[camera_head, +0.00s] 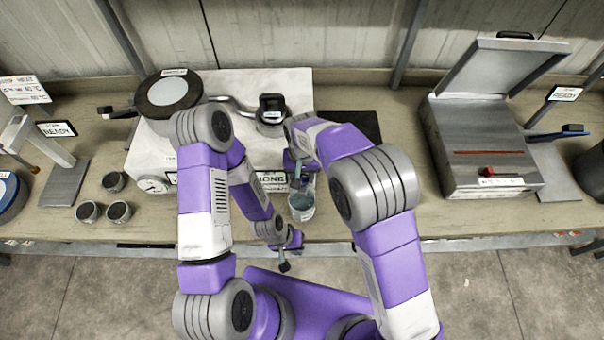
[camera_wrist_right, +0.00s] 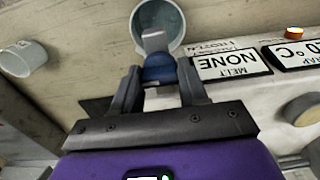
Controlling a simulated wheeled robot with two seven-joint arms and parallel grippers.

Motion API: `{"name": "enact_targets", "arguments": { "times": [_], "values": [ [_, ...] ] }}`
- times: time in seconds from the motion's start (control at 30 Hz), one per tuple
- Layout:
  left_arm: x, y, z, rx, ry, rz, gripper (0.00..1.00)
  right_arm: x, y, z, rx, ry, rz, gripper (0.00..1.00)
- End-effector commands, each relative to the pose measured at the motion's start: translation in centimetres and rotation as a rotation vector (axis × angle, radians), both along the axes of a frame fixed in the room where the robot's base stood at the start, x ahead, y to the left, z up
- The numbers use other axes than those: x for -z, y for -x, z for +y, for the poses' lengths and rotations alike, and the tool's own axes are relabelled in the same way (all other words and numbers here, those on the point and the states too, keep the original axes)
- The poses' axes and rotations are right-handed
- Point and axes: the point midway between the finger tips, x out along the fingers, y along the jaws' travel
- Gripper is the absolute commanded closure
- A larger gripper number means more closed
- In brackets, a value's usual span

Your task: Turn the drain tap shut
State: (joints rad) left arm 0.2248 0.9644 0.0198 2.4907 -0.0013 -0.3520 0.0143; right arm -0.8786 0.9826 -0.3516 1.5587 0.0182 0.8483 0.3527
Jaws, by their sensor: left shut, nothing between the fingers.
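The drain tap (camera_wrist_right: 158,68), with a blue body and a grey end, sits between the fingertips of my right gripper (camera_wrist_right: 160,75) in the right wrist view. The fingers are apart, one on each side of it; I cannot tell whether they touch it. A cup (camera_wrist_right: 160,18) is beyond the tap, and the same cup (camera_head: 301,206) stands at the bench's front edge in the head view. There my right gripper (camera_head: 301,178) is partly hidden by its arm, just above the cup. My left gripper (camera_head: 285,263) is shut and empty, in front of the bench edge.
The white unit (camera_head: 240,90) carries a round lidded pot (camera_head: 170,92) and a gauge (camera_head: 152,185). Small cups (camera_head: 88,211) stand at left. An open-lidded metal box (camera_head: 490,155) stands at right. A melt sign (camera_wrist_right: 231,64) reads NONE.

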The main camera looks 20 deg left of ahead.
Motion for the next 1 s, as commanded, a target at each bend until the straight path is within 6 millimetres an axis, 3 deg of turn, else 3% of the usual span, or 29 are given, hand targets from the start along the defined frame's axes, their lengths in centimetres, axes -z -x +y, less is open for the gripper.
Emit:
{"name": "enact_targets", "arguments": {
  "times": [0.03, 0.17, 0.57, 1.0],
  "values": [
    [0.0, 0.0, 0.0, 0.0, 0.0, 0.0, 1.0, -0.04, -0.05, 0.01, 0.0, -0.001, -0.002, 0.7],
    [-0.01, 0.0, 0.0, 0.0, 0.0, 0.0, 1.0, -0.07, -0.06, 0.02, 0.0, -0.001, -0.002, 0.88],
    [-0.02, 0.0, 0.0, 0.0, 0.0, 0.0, 1.0, -0.14, -0.08, 0.02, 0.088, -0.001, -0.003, 0.88],
    [-0.23, 0.0, 0.0, 0.0, 0.0, 0.0, 1.0, -0.22, -0.12, 0.02, 0.461, -0.001, -0.004, 0.88]
  ]
}}
